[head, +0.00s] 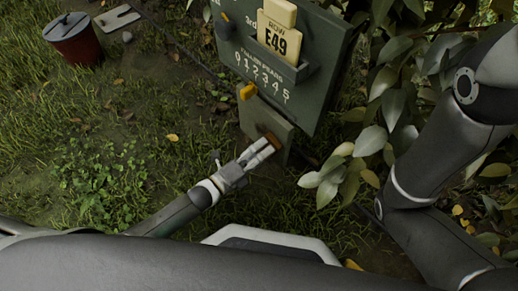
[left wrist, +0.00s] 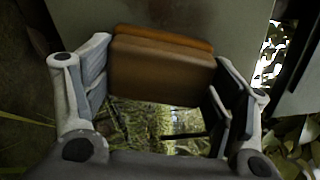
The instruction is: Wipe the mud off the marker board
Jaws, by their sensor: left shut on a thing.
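My left gripper (head: 264,146) is shut on a brown-orange sponge-like block (head: 273,141). In the left wrist view the block (left wrist: 162,72) sits between the two fingers (left wrist: 165,95). It is in front of a plain grey-green panel (left wrist: 225,20); I cannot tell whether it touches it. In the head view this small panel (head: 257,114) is below the larger dark green board (head: 323,92), which carries tally numbers and a "ROW E49" card (head: 279,42).
A yellow peg (head: 248,91) and an orange peg (head: 224,17) are on the board's left side. A red bucket (head: 73,39) stands at the upper left. Leafy branches (head: 372,140) crowd the board's right side. Grass to the left is mostly open.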

